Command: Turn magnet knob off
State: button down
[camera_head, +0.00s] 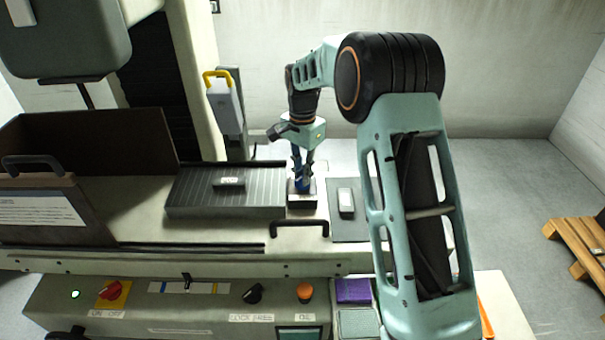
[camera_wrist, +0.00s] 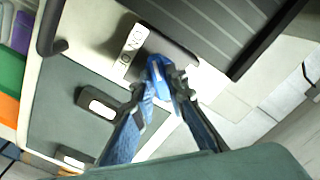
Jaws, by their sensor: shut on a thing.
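The magnet knob is blue and shows low between my fingers in the head view (camera_head: 302,186). It also shows in the wrist view (camera_wrist: 159,78). It sits on a small dark block (camera_head: 302,201) with a white label (camera_wrist: 131,52) printed with letters, which I cannot read for certain. My gripper (camera_head: 302,176) points down from above and is shut on the knob. In the wrist view, its two fingers (camera_wrist: 162,92) close on the knob from both sides and hide part of it. I cannot tell the knob's exact turn position.
A dark ribbed plate (camera_head: 240,198) lies just left of the block, with a small part (camera_head: 230,183) on it. A black handle (camera_head: 299,225) stands in front, above the control panel (camera_head: 215,315).

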jog(key=n, duration=0.4)
jog(key=shift+n, duration=0.3)
jog(key=n, duration=0.9)
jog(key=shift+p, duration=0.4)
jog(key=shift+n, duration=1.8)
jog(key=c, duration=1.9)
grip_release()
jog(key=shift+c, duration=0.2)
notch_tip(320, 180, up, 12)
